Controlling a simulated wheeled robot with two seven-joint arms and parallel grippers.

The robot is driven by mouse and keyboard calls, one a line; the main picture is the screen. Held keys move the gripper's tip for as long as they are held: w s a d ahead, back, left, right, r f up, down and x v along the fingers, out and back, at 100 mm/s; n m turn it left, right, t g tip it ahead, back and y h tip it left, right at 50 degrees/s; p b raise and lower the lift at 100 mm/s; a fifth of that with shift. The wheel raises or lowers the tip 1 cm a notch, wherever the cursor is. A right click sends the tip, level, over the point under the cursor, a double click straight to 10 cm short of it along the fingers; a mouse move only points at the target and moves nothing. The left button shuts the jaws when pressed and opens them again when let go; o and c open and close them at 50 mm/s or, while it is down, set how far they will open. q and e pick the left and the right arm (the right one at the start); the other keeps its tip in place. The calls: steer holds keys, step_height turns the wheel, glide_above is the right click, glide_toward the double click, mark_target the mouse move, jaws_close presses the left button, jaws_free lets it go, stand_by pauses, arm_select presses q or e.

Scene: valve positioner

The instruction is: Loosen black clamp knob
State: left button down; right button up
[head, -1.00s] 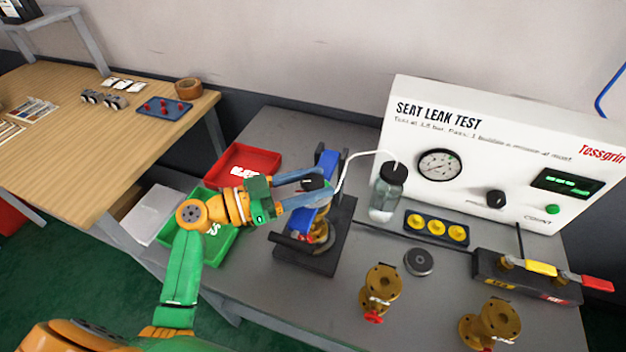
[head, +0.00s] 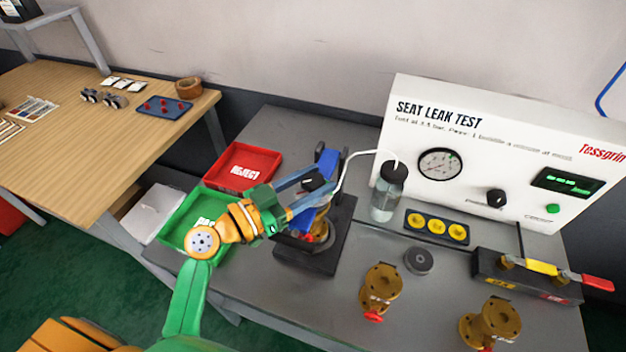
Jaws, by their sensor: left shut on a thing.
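The black clamp knob (head: 313,181) sits on top of the blue clamp bar (head: 325,165) of the dark clamp stand (head: 316,268). My left gripper (head: 312,184) reaches in from the left and is shut on the knob, with one finger on each side of it. A brass valve (head: 318,232) stands under the clamp bar, partly hidden by the bar and my gripper. My right gripper does not show.
A red reject tray (head: 241,172) and a green tray (head: 182,220) lie left of the stand. A clear bottle (head: 389,192) with a white tube stands to its right, before the white test panel (head: 500,150). Two loose brass valves (head: 382,287) (head: 492,322) stand at the front right.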

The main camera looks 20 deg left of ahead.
mark_target(304, 188)
arm_select(q)
steer(key=shift+c, duration=1.4)
jaws_free()
steer(key=shift+s+a+f+b, duration=0.15)
steer(key=shift+s+a+b, duration=0.05)
steer(key=shift+b, duration=0.15)
steer(key=b+v, duration=0.3)
steer(key=v, duration=0.3)
steer(key=shift+s+a+r, duration=0.1)
steer(key=shift+s+r, duration=0.1)
